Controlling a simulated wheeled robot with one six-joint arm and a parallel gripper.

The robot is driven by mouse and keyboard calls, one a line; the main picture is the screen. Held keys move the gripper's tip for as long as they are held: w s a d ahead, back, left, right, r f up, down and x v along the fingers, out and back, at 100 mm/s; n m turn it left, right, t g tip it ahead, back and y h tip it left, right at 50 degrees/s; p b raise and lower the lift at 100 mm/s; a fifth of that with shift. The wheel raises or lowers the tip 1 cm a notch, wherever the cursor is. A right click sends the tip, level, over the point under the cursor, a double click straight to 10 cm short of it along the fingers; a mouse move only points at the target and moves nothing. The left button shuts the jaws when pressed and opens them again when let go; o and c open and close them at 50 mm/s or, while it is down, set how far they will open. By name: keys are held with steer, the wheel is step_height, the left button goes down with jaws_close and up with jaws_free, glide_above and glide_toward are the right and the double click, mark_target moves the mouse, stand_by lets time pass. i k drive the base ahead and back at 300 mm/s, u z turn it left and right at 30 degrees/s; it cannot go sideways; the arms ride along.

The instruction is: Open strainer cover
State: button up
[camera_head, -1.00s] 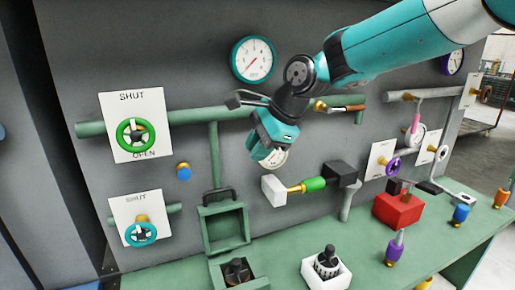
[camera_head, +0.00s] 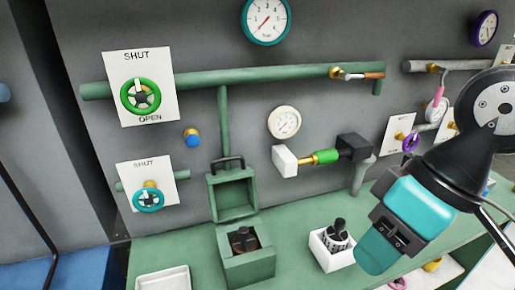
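The green strainer box (camera_head: 248,272) stands on the bench at the lower middle. Its green cover (camera_head: 234,207) stands upright at the back of the box, swung open, with its hollow inner side facing me and a black handle (camera_head: 227,162) at its top edge. A dark part (camera_head: 243,240) shows inside the open box. My gripper (camera_head: 376,252) is at the lower right, apart from the box and cover, in front of the bench. Its fingers are not clearly shown, so I cannot tell whether it is open or shut.
A white box (camera_head: 330,262) with a dark-topped part stands between the strainer and my gripper. A white tray (camera_head: 163,282) is at the lower left. Green pipe (camera_head: 270,73), gauges and a green handwheel (camera_head: 140,97) are on the wall. Bench left of the strainer is mostly clear.

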mark_target(233, 193)
steer(key=z, duration=0.3)
steer(key=k, duration=0.55)
steer(key=u, duration=1.4)
steer(key=i, duration=1)
steer(key=z, duration=0.05)
